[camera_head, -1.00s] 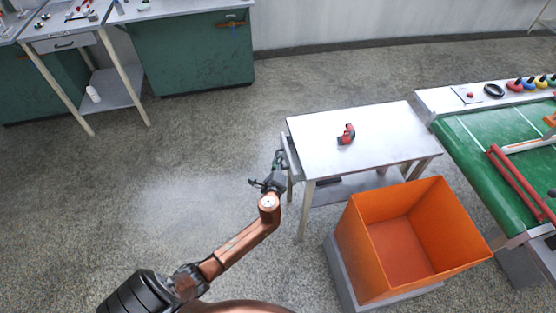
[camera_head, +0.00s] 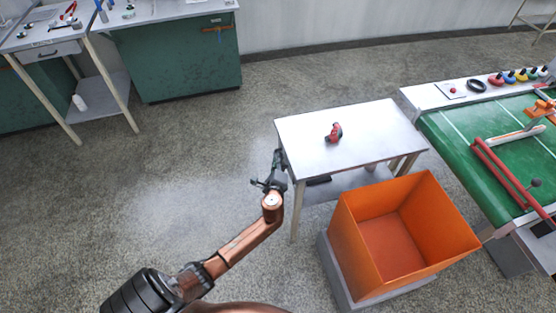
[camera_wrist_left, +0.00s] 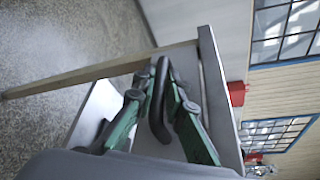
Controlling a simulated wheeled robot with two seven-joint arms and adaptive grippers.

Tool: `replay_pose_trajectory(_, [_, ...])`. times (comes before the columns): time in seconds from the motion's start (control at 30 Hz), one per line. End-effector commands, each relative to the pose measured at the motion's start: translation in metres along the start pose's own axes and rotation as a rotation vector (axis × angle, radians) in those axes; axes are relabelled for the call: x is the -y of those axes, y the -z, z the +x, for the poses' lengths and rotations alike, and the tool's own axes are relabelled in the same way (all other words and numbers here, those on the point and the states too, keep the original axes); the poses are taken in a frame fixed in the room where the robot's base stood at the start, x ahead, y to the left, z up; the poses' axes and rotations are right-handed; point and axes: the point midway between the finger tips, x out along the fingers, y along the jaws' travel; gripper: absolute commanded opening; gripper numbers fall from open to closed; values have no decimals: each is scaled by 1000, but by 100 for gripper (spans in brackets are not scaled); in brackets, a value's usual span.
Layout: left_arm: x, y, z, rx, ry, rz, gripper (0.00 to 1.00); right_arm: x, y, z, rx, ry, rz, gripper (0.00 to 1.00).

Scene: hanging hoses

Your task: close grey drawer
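The small white-topped table (camera_head: 345,140) stands in the middle of the head view, with the grey drawer at its left end, mostly hidden behind my gripper. My left gripper (camera_head: 276,166) is at that end of the table. In the left wrist view, my green fingers (camera_wrist_left: 159,78) lie on either side of a dark curved handle (camera_wrist_left: 160,120), in front of a grey surface. The fingertips are close to the handle, but whether they clamp it is not clear. How far the drawer stands out is hidden. My right gripper is not in view.
A red and black object (camera_head: 334,133) lies on the table top. An orange bin (camera_head: 350,255) on a grey base stands in front of the table. A green-topped workbench (camera_head: 470,165) is to the right. The floor to the left is clear.

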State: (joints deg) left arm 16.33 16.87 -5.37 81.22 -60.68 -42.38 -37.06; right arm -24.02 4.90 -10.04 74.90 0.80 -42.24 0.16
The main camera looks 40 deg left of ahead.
Motion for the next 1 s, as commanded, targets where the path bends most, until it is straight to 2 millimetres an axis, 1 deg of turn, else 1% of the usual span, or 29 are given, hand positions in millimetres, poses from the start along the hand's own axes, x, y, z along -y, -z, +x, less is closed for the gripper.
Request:
replay_pose_trajectory(0.1, [2, 2, 0, -3, 4, -1, 17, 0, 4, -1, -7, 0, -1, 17])
replay_pose_trajectory(0.33, [2, 1, 0, -1, 3, 0, 17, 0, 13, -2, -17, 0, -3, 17])
replay_pose_trajectory(0.47, [1, 0, -4, 0, 2, -1, 17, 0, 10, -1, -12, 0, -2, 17])
replay_pose_trajectory(0.57, [1, 0, -16, 0, 2, 0, 17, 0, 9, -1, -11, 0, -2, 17])
replay_pose_trajectory(0.9, [1, 2, -85, -3, 2, -3, 17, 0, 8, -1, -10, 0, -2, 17])
replay_pose_trajectory(1.0, [1, 2, -101, -2, 1, -1, 17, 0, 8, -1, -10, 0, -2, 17])
